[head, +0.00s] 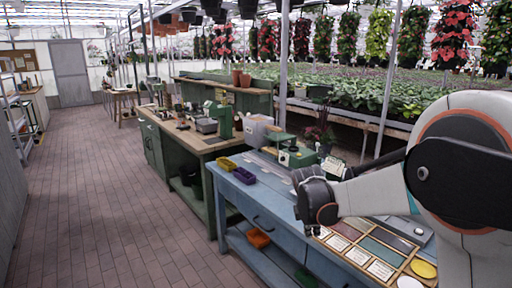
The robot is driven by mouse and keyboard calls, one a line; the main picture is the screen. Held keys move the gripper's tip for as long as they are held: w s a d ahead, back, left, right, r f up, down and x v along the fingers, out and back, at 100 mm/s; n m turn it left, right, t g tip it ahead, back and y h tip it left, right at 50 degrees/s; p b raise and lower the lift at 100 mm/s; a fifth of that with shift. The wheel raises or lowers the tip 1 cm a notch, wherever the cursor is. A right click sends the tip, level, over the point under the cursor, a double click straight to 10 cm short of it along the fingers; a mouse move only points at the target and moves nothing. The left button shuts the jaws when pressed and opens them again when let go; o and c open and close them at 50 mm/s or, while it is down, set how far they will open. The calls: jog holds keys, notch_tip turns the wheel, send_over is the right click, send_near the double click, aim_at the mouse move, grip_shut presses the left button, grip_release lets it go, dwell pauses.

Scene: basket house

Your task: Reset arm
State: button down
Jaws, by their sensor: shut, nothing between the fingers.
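My arm reaches in from the right edge and stretches left over the blue workbench (228,188). My dark gripper (309,180) is at the arm's far end, above the bench top, and is shut with nothing held. Its fingertips are small and dark, so their exact outline is hard to make out. The arm hides part of the bench behind it.
Yellow (227,164) and purple (244,176) bins sit on the bench's left end. A green device (297,157) stands behind my gripper. A sample board (375,248) lies in front. An orange bin (258,238) is on the lower shelf. The brick floor (110,195) at left is clear.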

jog(key=s+d+r+m+t+y, duration=0.1)
jog(key=s+r+m, duration=0.35)
jog(key=s, duration=0.35)
jog(key=s+d+r+m+t, duration=0.1)
jog(key=s+r+m, duration=0.3)
jog(key=s+r, duration=0.3)
jog(key=s+f+m+t+y, duration=0.1)
jog(key=s+f+m, duration=0.1)
jog(key=s+m, duration=0.8)
jog(key=shift+s, duration=3.95)
jog(key=shift+f, duration=0.1)
